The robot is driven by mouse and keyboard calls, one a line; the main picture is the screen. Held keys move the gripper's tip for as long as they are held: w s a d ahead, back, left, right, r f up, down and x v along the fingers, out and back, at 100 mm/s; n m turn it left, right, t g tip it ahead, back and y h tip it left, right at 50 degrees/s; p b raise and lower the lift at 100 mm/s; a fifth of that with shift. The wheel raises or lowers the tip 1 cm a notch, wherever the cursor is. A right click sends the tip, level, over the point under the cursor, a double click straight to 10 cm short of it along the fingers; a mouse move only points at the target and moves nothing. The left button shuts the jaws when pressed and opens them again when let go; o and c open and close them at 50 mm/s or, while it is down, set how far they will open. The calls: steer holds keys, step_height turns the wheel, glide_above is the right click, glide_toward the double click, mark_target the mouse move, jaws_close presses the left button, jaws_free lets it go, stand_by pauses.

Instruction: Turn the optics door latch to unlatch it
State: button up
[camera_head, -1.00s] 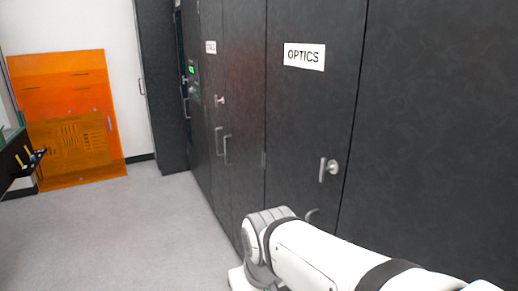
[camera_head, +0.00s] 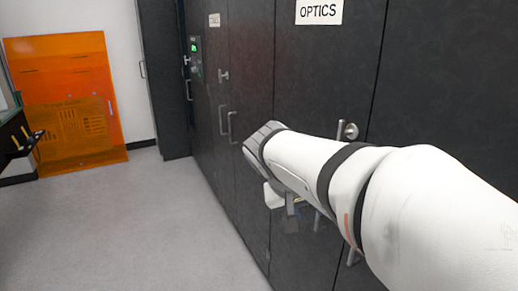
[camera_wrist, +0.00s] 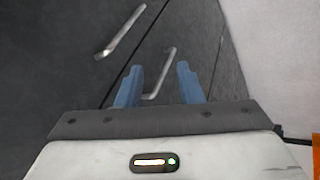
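The dark optics door (camera_head: 302,60) bears a white OPTICS sign (camera_head: 319,11). Its metal latch (camera_head: 348,130), a round knob with a short upright lever, shows just above my white arm in the head view. In the wrist view, my gripper (camera_wrist: 157,72) has two blue fingers spread apart. A thin metal handle bar (camera_wrist: 165,66) shows between the fingers, and I see no contact. A second bar (camera_wrist: 121,32) lies to the upper left. I cannot tell whether either bar belongs to the latch. In the head view my gripper is low against the door, with its fingertips unclear.
More dark cabinet doors with a small latch (camera_head: 223,76) and handles stand to the left. An orange panel (camera_head: 72,105) leans on the far wall. The grey floor (camera_head: 150,225) at left is clear.

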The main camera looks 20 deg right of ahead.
steer(key=w+d+r+m+h+b, duration=0.4)
steer(key=w+d+m+h+b, duration=0.2)
steer(key=w+h+b, duration=0.15)
steer(key=m+h+b, duration=0.5)
steer(key=m+b, duration=0.1)
glide_toward(340, 128)
steer(key=d, duration=0.3)
steer(key=shift+m+y, duration=0.25)
steer(key=shift+m, duration=0.05)
steer(key=d, duration=0.2)
steer(key=w+d, duration=0.1)
steer(key=d, duration=0.4)
steer(key=shift+w+d+r, duration=0.2)
steer(key=shift+w+d, duration=0.1)
steer(key=shift+c, duration=0.3)
jaws_close()
